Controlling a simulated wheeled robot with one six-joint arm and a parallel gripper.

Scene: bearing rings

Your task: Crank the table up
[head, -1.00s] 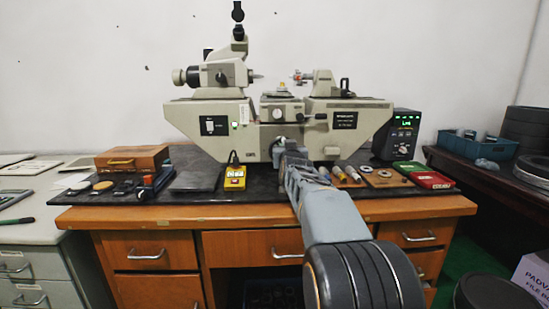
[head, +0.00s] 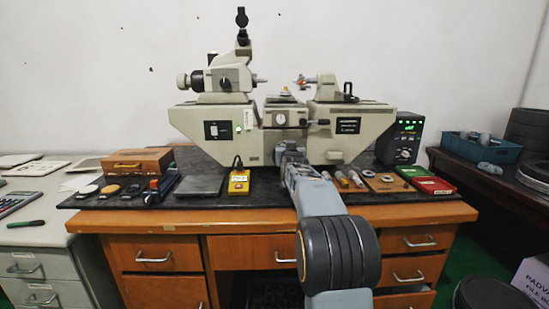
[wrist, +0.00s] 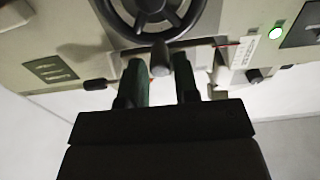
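The measuring machine (head: 215,132) stands on the dark slab of the desk. Its small table (head: 286,99) sits in the middle and carries a small yellowish part. In the wrist view, a dark spoked handwheel (wrist: 151,14) shows at the top, with a grey crank knob (wrist: 160,58) sticking out from its rim. My gripper (wrist: 160,64) has its two dark fingers apart, one on each side of the knob, with gaps visible. Whether either finger touches it I cannot tell. In the head view my arm covers the handwheel and most of my gripper (head: 289,148).
A yellow box (head: 239,184) and a grey plate (head: 200,186) lie left of my arm. Small cylinders, a wooden board (head: 386,183) and red and green boxes lie right. A display unit (head: 399,138) stands at the right. The machine body is close around my gripper.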

